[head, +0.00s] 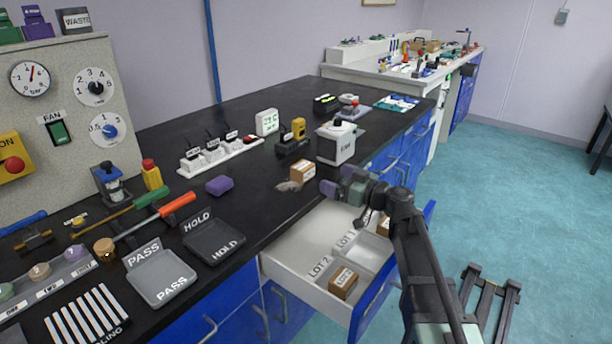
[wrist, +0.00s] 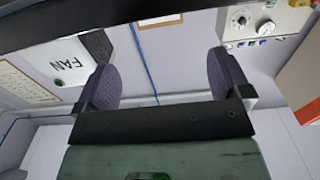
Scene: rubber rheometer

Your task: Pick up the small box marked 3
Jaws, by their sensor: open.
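Small brown boxes with white labels show in the head view. One box (head: 302,171) sits on the black bench top near its front edge. Another box (head: 343,282) lies in the front compartment of the open drawer (head: 312,290), by the LOT 2 label. A third box (head: 384,225) is farther back in the drawer, partly hidden by my arm. I cannot read which is marked 3. My gripper (head: 338,186) is open, just right of the bench-top box and above the drawer's back. Its two purple pads stand apart in the wrist view (wrist: 163,82), with nothing between them.
A white cube-shaped device (head: 336,145) stands on the bench behind my gripper. A small grey-brown object (head: 289,186) lies beside the bench-top box. PASS (head: 162,278) and HOLD (head: 214,242) trays and a purple block (head: 219,186) are to the left.

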